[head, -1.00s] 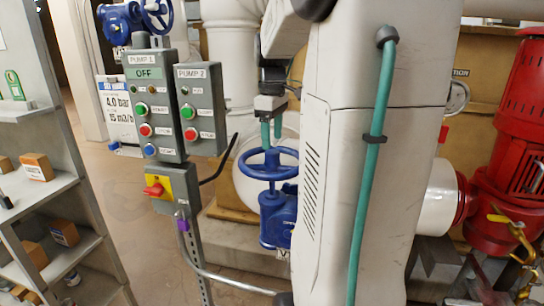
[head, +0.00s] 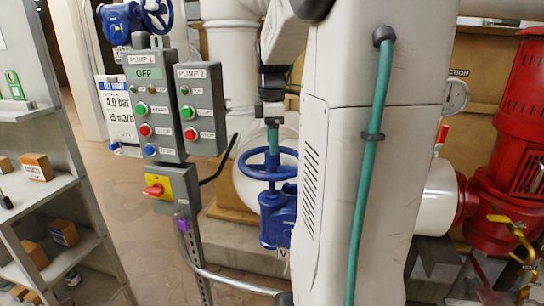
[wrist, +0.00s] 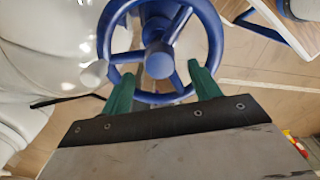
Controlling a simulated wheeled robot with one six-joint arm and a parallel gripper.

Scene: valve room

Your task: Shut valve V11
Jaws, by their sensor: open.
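A blue valve with a spoked handwheel (head: 268,163) stands in the middle of the head view, partly behind my arm. A tag below it (head: 283,253) shows only a "V"; the rest is hidden. My gripper (head: 273,138) points down just above the handwheel. In the wrist view the handwheel (wrist: 160,62) lies ahead with its hub between my two green fingers (wrist: 160,80). The fingers are apart and overlap the near rim at left and right. I cannot tell whether they touch it.
A post with pump boxes (head: 152,105) and a red-yellow switch (head: 155,187) stands left of the valve. Another blue valve (head: 122,22) is at upper left. A shelf (head: 40,190) fills the left side. White pipe and a red pump (head: 515,120) are to the right.

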